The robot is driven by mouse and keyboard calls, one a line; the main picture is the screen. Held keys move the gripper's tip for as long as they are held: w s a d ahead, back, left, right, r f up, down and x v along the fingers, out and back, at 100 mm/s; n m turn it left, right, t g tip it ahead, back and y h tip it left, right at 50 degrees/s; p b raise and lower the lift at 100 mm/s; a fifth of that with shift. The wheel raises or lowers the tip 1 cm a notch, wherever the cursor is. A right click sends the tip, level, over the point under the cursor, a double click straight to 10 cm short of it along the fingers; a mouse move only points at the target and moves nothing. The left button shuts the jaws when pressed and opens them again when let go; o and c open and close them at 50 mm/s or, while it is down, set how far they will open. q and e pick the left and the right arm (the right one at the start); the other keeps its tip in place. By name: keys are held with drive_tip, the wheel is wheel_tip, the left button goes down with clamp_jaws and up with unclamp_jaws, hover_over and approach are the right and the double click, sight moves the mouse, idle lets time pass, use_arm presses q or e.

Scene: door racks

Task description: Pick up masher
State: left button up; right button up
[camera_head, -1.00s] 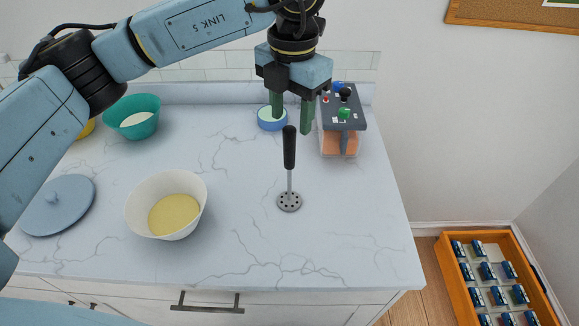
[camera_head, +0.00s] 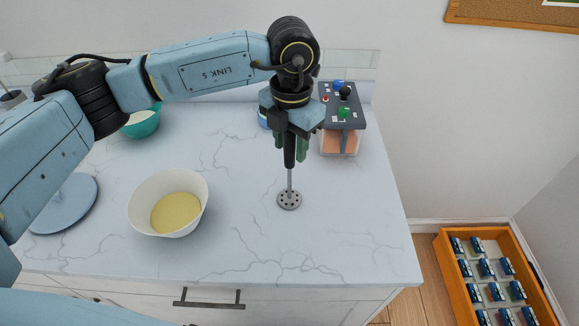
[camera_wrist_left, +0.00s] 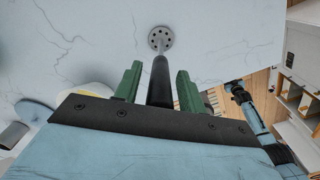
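The masher (camera_head: 289,199) stands upright on the marble counter, its round perforated metal head down and its black handle up. It also shows in the left wrist view (camera_wrist_left: 160,40), with the handle between the fingers. My left gripper (camera_head: 291,148) is pointed down over the handle, its green fingers on either side of it. In the left wrist view the gripper (camera_wrist_left: 158,80) is open, with a gap between the handle and each finger. The top of the handle is hidden by the gripper in the head view. My right gripper is not in view.
A white bowl with yellow contents (camera_head: 142,211) stands left of the masher. A blue lid (camera_head: 75,205) and a teal bowl (camera_head: 143,127) are farther left, partly behind my arm. A grey-topped device (camera_head: 343,110) stands close behind the gripper. The counter's front right is clear.

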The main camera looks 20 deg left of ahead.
use_arm(q)
clamp_jaws()
drive_tip(key=shift+r, duration=0.15)
